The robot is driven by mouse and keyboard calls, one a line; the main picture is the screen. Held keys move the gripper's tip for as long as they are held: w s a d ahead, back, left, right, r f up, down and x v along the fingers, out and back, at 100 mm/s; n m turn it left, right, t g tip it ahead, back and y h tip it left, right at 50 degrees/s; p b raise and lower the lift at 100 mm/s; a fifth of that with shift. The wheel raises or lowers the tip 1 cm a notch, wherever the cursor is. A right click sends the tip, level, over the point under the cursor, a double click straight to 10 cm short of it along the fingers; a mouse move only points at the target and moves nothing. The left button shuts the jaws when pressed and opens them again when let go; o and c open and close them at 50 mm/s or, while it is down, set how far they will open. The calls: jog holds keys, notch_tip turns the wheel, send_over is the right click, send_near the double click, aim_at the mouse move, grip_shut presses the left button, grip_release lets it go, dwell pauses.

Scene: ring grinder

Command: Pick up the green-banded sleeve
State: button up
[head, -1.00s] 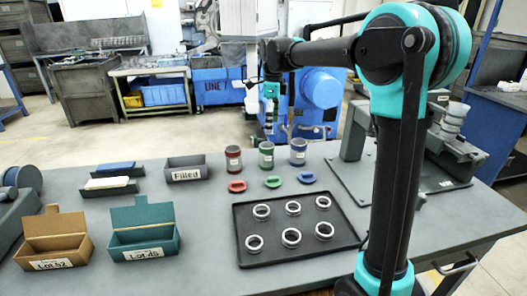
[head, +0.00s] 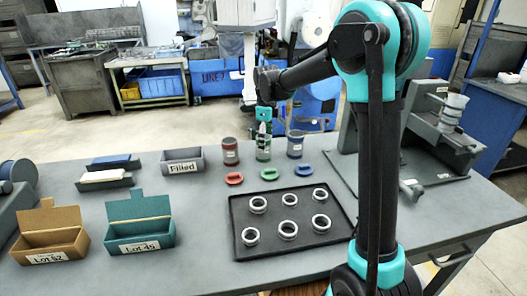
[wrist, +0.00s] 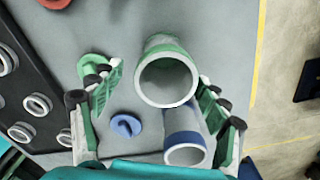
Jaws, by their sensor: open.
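The green-banded sleeve (head: 263,154) stands upright on the table between a red-banded sleeve (head: 230,152) and a blue-banded sleeve (head: 295,146) in the head view. My gripper (head: 263,128) is above it, its tips at about the sleeve's top. In the wrist view I look down into the open mouth of the green-banded sleeve (wrist: 163,48), which lies between the tips of my open gripper (wrist: 160,85). The blue-banded sleeve (wrist: 184,152) shows just below it, close to the right finger. I cannot tell whether a finger touches either sleeve.
Red (head: 234,178), green (head: 269,174) and blue (head: 304,170) caps lie before the sleeves. A black tray (head: 240,207) holds several rings. A grey Filled bin (head: 183,168), brown (head: 50,258) and teal (head: 140,250) lot boxes stand left; a press (head: 440,150) stands right.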

jog(key=f, duration=0.5)
jog(key=shift+w+a, duration=0.25)
jog(key=c, duration=1.3)
